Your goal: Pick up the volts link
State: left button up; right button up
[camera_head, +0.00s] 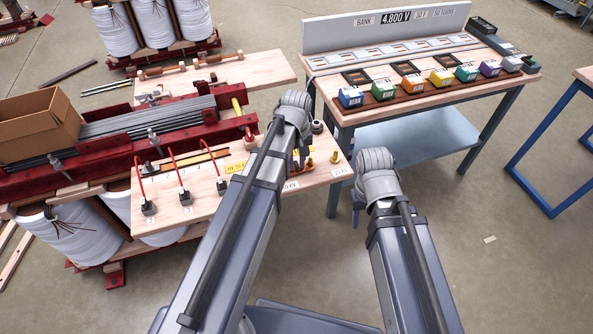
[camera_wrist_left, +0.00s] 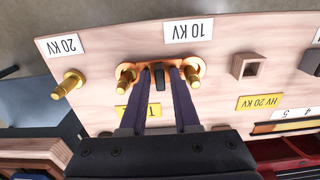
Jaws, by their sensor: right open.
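The volts link is an orange-copper strap (camera_wrist_left: 137,66) with a black upright grip (camera_wrist_left: 159,78), in the left wrist view. It spans two brass studs beside the 10 KV label (camera_wrist_left: 188,31). My left gripper (camera_wrist_left: 161,72) is open, its fingers on either side of the grip with narrow gaps. In the head view my left gripper (camera_head: 302,158) is over the right end of the wooden board and mostly hides the link. My right gripper (camera_head: 357,204) is open, mostly hidden behind its own wrist, off the board's right edge.
A free brass stud (camera_wrist_left: 68,84) stands beside the 20 KV label (camera_wrist_left: 63,46). Red leads (camera_head: 179,170) rise from the board's left part. A bench (camera_head: 440,97) with several coloured blocks stands at the back right. Bare floor lies between.

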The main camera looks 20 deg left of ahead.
aim_at(296, 163)
pick_arm(q)
jog(key=shift+c, duration=0.3)
grip_shut()
dwell(0.3)
notch_tip(296, 163, up, 10)
jog(key=p, duration=1)
